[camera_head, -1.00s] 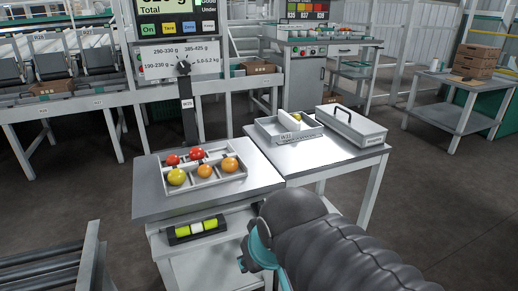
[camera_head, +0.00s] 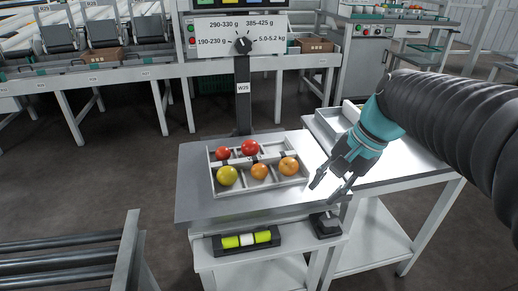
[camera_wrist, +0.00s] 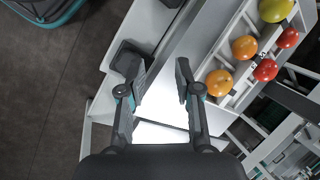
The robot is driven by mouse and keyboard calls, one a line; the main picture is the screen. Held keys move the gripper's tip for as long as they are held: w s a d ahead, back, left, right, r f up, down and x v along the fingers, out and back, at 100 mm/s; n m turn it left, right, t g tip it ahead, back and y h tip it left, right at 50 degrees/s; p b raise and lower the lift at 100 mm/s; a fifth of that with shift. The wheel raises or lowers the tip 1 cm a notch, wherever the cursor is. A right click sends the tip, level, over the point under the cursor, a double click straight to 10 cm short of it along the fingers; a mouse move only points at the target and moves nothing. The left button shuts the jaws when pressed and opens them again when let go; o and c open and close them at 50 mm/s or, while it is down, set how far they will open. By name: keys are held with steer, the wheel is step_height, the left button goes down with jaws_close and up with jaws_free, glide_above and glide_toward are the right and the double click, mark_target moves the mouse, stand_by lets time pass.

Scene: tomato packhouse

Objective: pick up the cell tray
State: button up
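The cell tray (camera_head: 262,189) is a pale, shallow tray divided into cells, lying flat on the metal top of the weighing stand (camera_head: 192,200). It holds two red tomatoes (camera_head: 250,148) at the back and one yellow and two orange tomatoes (camera_head: 260,171) in front. My gripper (camera_head: 322,193) is open and empty, just right of the tray and apart from it, pointing down and left. In the wrist view, the open fingers of my gripper (camera_wrist: 160,78) are left of the tray's edge (camera_wrist: 220,46); part of the tray is cut off by the frame.
A dark holder with yellow-green rolls (camera_head: 248,239) sits on the shelf below the top. A small dark block (camera_head: 326,224) is near the stand's right corner. A side table (camera_head: 392,185) adjoins on the right, with a grey tray (camera_head: 322,128) partly behind my arm. Metal rollers (camera_head: 60,248) are front left.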

mark_target(268, 156)
steer(key=w+m+g+y, duration=0.1)
steer(key=w, duration=0.2)
steer(key=w+a+m+g+y, duration=0.1)
steer(key=w, duration=0.2)
steer(key=w+a+r+m+y, duration=0.1)
steer(key=w, duration=0.3)
steer(key=shift+m+g+y, duration=0.4)
steer(key=w+m+y, duration=0.1)
steer(key=w, duration=0.2)
steer(key=w+f+m+g+y, duration=0.1)
steer(key=w+y, duration=0.1)
steer(key=w, duration=0.1)
steer(key=w+m+g+y, duration=0.1)
steer(key=w, duration=0.3)
steer(key=shift+d+f+m+y, duration=0.15)
steer(key=shift+d+m+y, duration=0.15)
steer(key=shift+d, duration=0.05)
steer(key=b+x, duration=0.1)
steer(key=x, duration=0.7)
steer(key=shift+x, duration=2.8)
steer(key=shift+w+d+f, duration=0.1)
steer(key=shift+f, duration=0.05)
steer(key=shift+c, duration=0.2)
